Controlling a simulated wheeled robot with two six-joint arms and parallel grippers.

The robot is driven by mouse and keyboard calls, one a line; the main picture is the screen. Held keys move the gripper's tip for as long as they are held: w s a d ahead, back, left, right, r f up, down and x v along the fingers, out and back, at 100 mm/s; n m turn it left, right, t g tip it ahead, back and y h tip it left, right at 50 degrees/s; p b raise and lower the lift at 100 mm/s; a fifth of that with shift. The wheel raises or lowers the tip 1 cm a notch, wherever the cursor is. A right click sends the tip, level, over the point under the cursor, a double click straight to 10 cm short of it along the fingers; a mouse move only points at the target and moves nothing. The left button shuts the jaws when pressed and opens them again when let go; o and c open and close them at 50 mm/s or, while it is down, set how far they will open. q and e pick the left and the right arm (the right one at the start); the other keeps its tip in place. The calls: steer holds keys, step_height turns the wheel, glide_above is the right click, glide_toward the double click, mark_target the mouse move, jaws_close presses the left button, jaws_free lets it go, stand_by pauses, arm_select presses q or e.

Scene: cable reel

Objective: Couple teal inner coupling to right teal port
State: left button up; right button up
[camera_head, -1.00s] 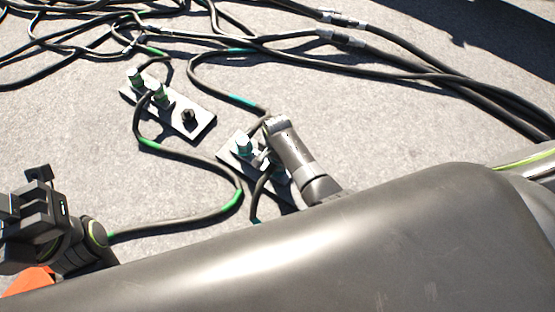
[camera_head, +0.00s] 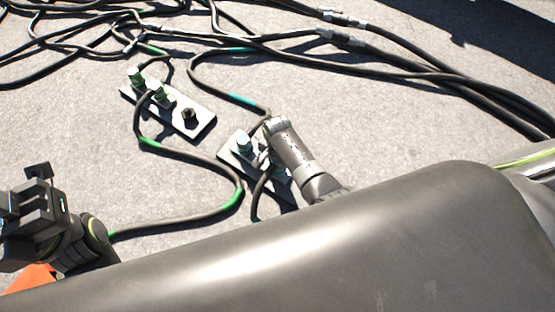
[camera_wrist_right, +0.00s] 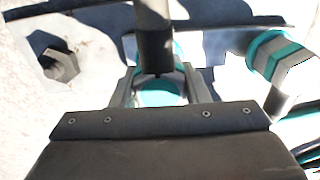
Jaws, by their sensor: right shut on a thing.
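My right gripper (camera_wrist_right: 158,88) is shut on a teal-banded coupling (camera_wrist_right: 160,95), with a dark cable rising from it in the right wrist view. The gripper (camera_head: 264,155) is over the teal port plate (camera_head: 230,157) in the head view. In the wrist view the held coupling lies between a bare dark hex port (camera_wrist_right: 60,64) on the left and another teal coupling (camera_wrist_right: 283,58) on the right. The gripper hides its lower end, so I cannot tell whether it is seated. My left gripper (camera_head: 30,210) is at the lower left, away from the plates; its jaw opening is unclear.
A second plate (camera_head: 205,122) holds two green couplings (camera_head: 149,86) and a bare dark port (camera_head: 190,116). A green-banded cable (camera_head: 185,220) loops between the plate and my left arm. Several dark cables (camera_head: 400,65) cross the back.

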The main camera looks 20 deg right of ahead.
steer(key=shift+f, duration=0.45)
stand_by(0.4)
steer(key=o, duration=1.2)
